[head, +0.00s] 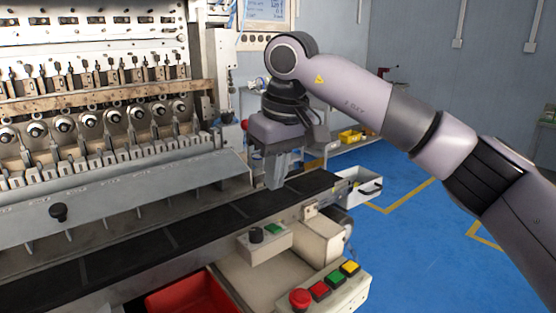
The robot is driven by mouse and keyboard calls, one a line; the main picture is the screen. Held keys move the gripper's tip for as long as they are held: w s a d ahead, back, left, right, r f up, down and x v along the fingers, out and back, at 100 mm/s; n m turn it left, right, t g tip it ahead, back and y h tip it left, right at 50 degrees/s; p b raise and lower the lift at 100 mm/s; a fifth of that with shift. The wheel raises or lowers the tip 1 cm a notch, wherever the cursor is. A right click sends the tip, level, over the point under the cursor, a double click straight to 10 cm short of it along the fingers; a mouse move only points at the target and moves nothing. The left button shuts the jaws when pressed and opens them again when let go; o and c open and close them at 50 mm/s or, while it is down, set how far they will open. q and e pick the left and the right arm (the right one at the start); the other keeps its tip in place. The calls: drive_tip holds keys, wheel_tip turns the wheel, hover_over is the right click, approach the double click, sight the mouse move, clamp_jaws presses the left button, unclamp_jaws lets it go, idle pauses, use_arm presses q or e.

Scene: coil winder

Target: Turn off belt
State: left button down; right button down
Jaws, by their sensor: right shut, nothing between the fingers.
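The black belt (130,255) runs across the front of the coil winder, from lower left to the middle right. A small beige control box (270,250) on its near side carries a black knob (256,235) and a green button (274,229). My right gripper (275,187) points down above the belt, shut and empty, up and behind the small box in the picture and apart from it. My left gripper is not in view.
A lower panel (345,296) carries a red mushroom button (300,298) and red, green and yellow buttons. A red bin (188,296) sits below the belt. A white tray (358,188) stands at the belt's right end. Blue floor (415,240) lies open at right.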

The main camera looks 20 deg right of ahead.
hover_over(273, 228)
wheel_tip(273, 228, down, 7)
drive_tip(key=shift+s+d+r, duration=0.1)
drive_tip(key=shift+s+r, duration=0.05)
drive_tip(key=shift+r, duration=0.05)
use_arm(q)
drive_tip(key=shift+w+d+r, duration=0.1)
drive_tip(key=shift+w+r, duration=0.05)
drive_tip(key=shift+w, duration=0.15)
use_arm(e)
drive_tip(key=shift+s+f, duration=0.15)
drive_tip(key=shift+f, duration=0.55)
